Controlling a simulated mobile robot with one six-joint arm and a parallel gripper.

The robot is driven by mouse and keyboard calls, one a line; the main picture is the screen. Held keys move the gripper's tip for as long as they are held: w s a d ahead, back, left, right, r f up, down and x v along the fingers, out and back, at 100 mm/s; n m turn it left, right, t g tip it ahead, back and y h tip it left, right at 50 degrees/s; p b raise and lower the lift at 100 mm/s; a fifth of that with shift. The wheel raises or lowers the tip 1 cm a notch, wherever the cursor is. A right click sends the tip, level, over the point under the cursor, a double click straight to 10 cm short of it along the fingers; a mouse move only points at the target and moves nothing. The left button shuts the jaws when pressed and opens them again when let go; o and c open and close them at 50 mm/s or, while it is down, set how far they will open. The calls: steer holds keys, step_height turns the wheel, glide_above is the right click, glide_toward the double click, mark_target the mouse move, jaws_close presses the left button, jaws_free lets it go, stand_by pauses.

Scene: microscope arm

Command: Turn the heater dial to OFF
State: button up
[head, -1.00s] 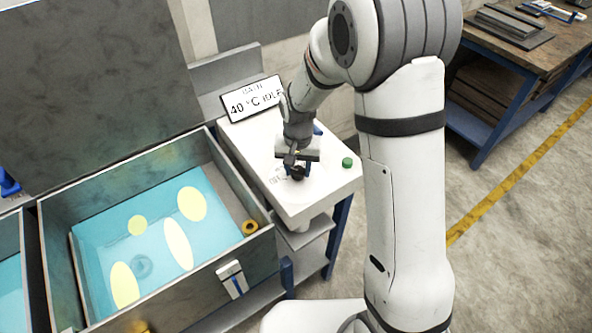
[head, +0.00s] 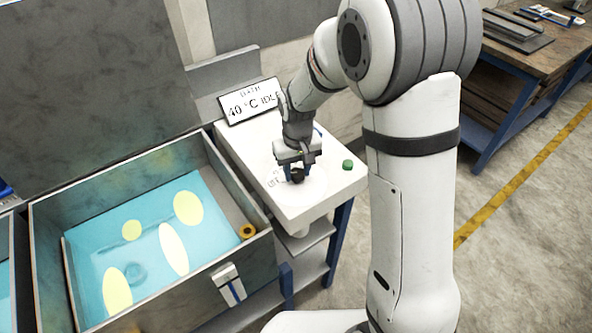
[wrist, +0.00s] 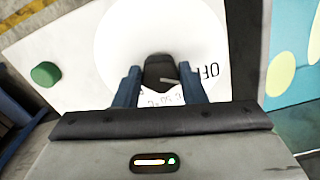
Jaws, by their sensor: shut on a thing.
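The heater dial is a small black knob (head: 297,175) on the white top of the control stand (head: 320,195). My gripper (head: 296,172) points down over it, with its blue fingers around the knob. In the wrist view the black dial (wrist: 160,70) sits between the two fingers of my gripper (wrist: 160,82), which is shut on it. A pale pointer line shows on the knob. The printed OFF mark (wrist: 209,71) lies to the right of the dial there. Other printed marks near the dial are partly hidden by the gripper.
A green button (head: 347,165) stands on the stand to the right of the dial.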

mark_target(297, 173)
steer(key=shift+w+r, duration=0.1)
steer(key=o, duration=1)
step_height(297, 173, up, 8)
steer(key=shift+f+b, duration=0.15)
steer(key=shift+b, duration=0.3)
steer(key=shift+a, duration=0.1)
steer(key=s+d+r+m+t, duration=0.1)
steer(key=s+d+r+m, duration=0.1)
steer(key=s+d, duration=0.5)
steer(key=s+d+r+m+t, duration=0.2)
steer(key=s+d+r, duration=0.3)
steer(key=s, duration=0.7)
steer(key=shift+s+d+r, duration=0.2)
steer(key=shift+s+d, duration=0.1)
steer(key=shift+d, duration=0.9)
